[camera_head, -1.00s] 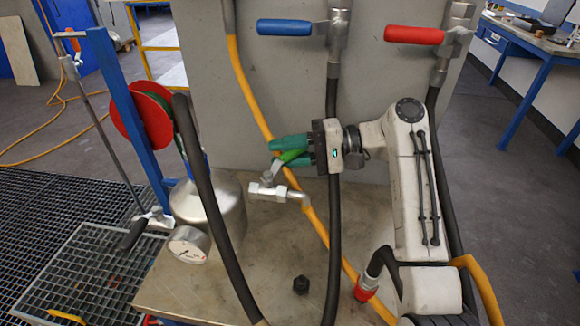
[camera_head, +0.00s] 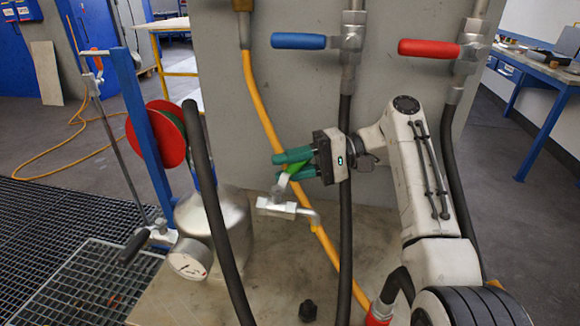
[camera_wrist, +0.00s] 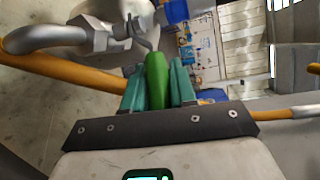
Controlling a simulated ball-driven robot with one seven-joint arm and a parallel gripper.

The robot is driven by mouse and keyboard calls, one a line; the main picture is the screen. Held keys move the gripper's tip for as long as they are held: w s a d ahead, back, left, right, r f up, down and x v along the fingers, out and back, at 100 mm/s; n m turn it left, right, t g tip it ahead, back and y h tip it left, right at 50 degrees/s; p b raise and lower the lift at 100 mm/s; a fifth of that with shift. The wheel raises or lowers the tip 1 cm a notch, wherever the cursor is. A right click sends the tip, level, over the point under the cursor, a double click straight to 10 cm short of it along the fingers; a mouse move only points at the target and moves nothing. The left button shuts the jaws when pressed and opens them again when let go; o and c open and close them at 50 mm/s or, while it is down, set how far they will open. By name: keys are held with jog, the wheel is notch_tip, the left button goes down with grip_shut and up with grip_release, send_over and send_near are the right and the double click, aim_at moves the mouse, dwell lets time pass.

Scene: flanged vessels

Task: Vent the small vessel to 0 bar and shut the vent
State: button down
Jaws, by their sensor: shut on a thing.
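The small vessel (camera_head: 222,215) is a rounded silver tank on the bench, partly hidden by a black hose. Its white-faced gauge (camera_head: 188,261) sits at its lower left; the reading is too small to make out. The vent valve (camera_head: 284,208) is a silver fitting with a bent outlet pipe, right of the vessel. Its green lever handle (camera_head: 297,172) stands up at a slant. My gripper (camera_head: 280,166) has its teal fingers shut on this handle. In the wrist view, the handle (camera_wrist: 158,84) lies between the fingers (camera_wrist: 160,90), with the valve (camera_wrist: 105,36) beyond.
A blue lever (camera_head: 298,41) and a red lever (camera_head: 428,48) are on the panel above. A yellow hose (camera_head: 262,110) and black hoses hang close around my gripper. A red reel (camera_head: 157,134) stands at the left. A dark knob (camera_head: 308,310) sits on the bench.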

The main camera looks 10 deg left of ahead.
jog(key=c, duration=1)
grip_release()
